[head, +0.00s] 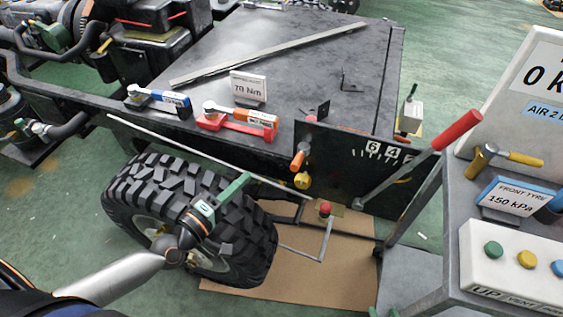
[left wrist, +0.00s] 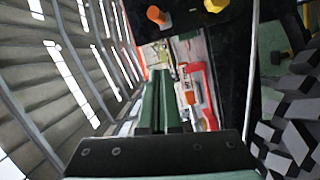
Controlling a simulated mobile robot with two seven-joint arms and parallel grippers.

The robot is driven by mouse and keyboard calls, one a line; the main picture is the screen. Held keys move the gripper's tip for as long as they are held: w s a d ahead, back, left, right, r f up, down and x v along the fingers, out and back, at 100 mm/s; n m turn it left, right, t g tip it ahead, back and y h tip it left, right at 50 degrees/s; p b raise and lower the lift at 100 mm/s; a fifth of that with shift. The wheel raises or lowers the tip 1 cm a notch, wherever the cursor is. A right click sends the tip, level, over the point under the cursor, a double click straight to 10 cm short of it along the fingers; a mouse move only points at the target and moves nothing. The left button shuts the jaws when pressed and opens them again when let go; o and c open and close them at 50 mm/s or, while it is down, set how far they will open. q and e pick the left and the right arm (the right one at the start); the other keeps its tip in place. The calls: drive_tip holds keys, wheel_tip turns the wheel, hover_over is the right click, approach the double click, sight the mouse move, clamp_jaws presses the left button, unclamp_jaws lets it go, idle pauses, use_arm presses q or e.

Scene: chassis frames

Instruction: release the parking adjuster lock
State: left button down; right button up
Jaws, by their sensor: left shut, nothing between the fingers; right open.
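A black panel (head: 340,165) at the chassis corner carries an orange-tipped lever (head: 299,157), a yellow knob (head: 302,181) and a scale with number tiles 6 and 4. The orange tip (left wrist: 156,15) and yellow knob (left wrist: 214,5) also show at the top of the left wrist view. None is labelled as the parking adjuster lock, so I cannot tell which part it is. My left gripper (head: 247,178) is shut and empty above the tyre, left of the yellow knob and apart from it; its green fingers (left wrist: 158,78) are together. My right gripper (head: 383,312) shows only two separated green tips at the bottom edge.
A long red-handled lever (head: 455,133) rises right of the panel. A red-topped crank (head: 325,210) stands below it over cardboard (head: 245,295). The knobbly tyre (head: 165,190) is beneath my left arm. A grey cart (head: 452,205) with a button box (head: 520,262) stands right.

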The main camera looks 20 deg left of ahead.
sight(299, 158)
use_arm(q)
drive_tip(key=w+d+f+p, duration=0.1)
drive_tip(key=w+d, duration=0.6)
drive_tip(key=w, duration=0.2)
idle(0.4)
drive_tip(key=shift+d+f, duration=0.1)
drive_tip(key=shift+d+n+y+p, duration=0.15)
drive_tip(key=shift+n+y+p, duration=0.15)
drive_tip(key=shift+y+p, duration=0.15)
